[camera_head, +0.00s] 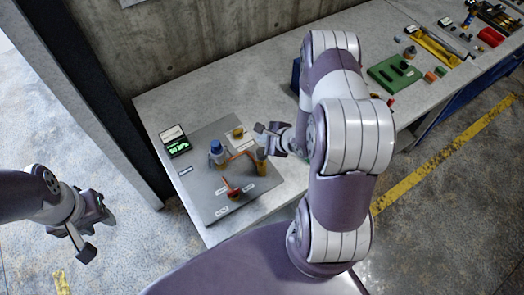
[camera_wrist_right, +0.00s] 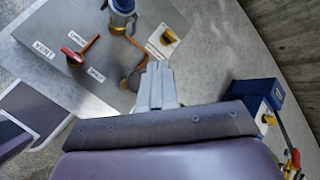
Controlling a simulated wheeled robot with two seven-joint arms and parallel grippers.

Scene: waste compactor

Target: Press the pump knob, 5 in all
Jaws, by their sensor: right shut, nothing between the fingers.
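A grey panel (camera_head: 205,196) on the bench carries a blue-topped cylinder (camera_head: 216,150), a yellow knob (camera_head: 237,132), a red lever (camera_head: 233,190) and a small brownish upright piece (camera_head: 261,158) with an orange hose. I cannot tell for certain which is the pump knob. My right gripper (camera_head: 266,134) is shut and empty, by the panel's right edge. In the right wrist view its fingers (camera_wrist_right: 157,72) overlap the brownish piece (camera_wrist_right: 134,78); contact cannot be told. My left gripper (camera_head: 98,236) is open and empty, left of the bench over the floor.
A small display with green digits (camera_head: 178,147) stands at the panel's back left. A blue box (camera_wrist_right: 258,98) stands right of my right gripper. A green block (camera_head: 392,72) and a yellow tray (camera_head: 435,48) lie farther along the bench. A concrete wall (camera_head: 200,40) runs behind.

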